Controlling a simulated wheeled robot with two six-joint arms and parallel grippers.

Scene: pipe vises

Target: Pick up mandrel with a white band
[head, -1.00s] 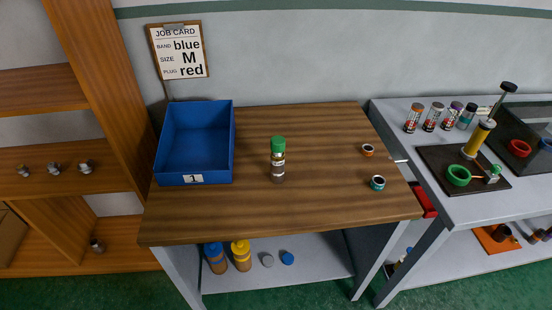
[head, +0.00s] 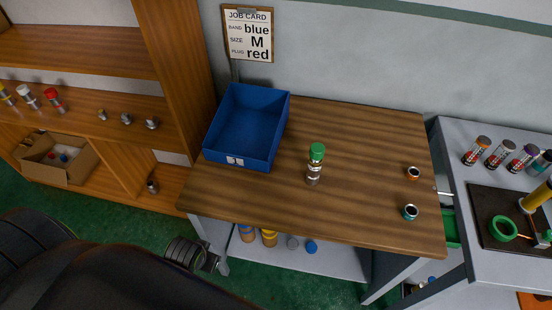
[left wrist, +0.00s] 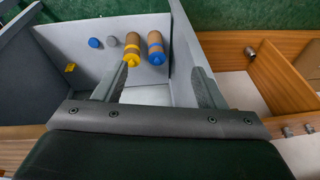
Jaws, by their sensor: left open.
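The mandrel with a white band (head: 31,98) appears to be the middle of three banded cylinders on the left wooden shelf, between a yellow one (head: 6,95) and a red one (head: 55,100). It is small in the head view. My left gripper (head: 208,262) is low in front of the table's left leg, far from that shelf row. In the left wrist view my left gripper (left wrist: 160,86) is open, with nothing between its fingers. The mandrel does not show there. My right gripper is not in view.
A blue bin (head: 240,152) and a green-capped cylinder (head: 315,165) stand on the wooden table (head: 270,205). Two rings sit at its right. Small metal pieces (head: 127,119) share the shelf row; a cardboard box (head: 62,168) is below.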

